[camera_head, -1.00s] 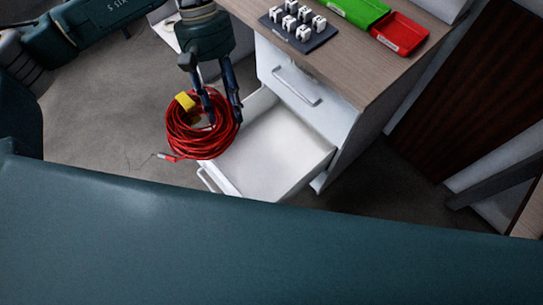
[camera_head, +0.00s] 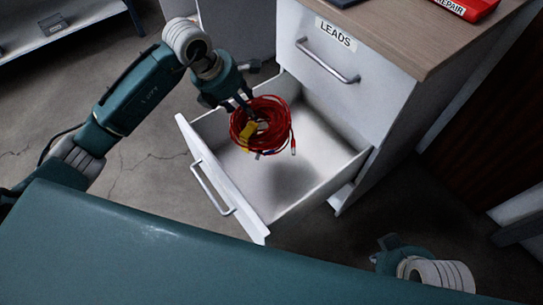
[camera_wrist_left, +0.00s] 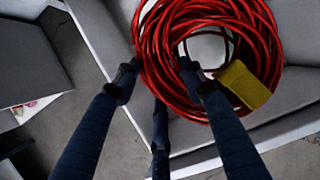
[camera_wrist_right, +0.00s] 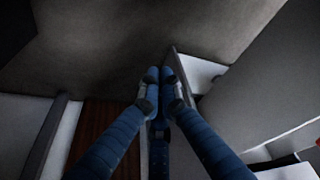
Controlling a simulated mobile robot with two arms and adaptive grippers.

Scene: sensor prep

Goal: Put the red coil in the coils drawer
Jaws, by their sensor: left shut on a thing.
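The red coil (camera_head: 284,120) is a looped bundle of cable with a yellow tag (camera_head: 249,129). It hangs from my left gripper (camera_head: 245,106) over the open drawer (camera_head: 328,143) in the head view, and a dark shadow falls on the drawer floor. In the left wrist view, the fingers of my left gripper (camera_wrist_left: 158,78) are at the near side of the coil (camera_wrist_left: 160,45), shut on part of it. My right gripper (camera_wrist_right: 160,78) is empty, with its fingertips together, away from the coil. The open drawer's own label does not show.
A closed drawer labelled LEADS (camera_head: 335,32) is above the open one, under the wooden worktop (camera_head: 400,35). A red bin (camera_head: 468,8) marked REPAIR stands on the worktop. Grey floor (camera_head: 150,180) lies left of the cabinet. A shelf (camera_head: 60,25) is at the upper left.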

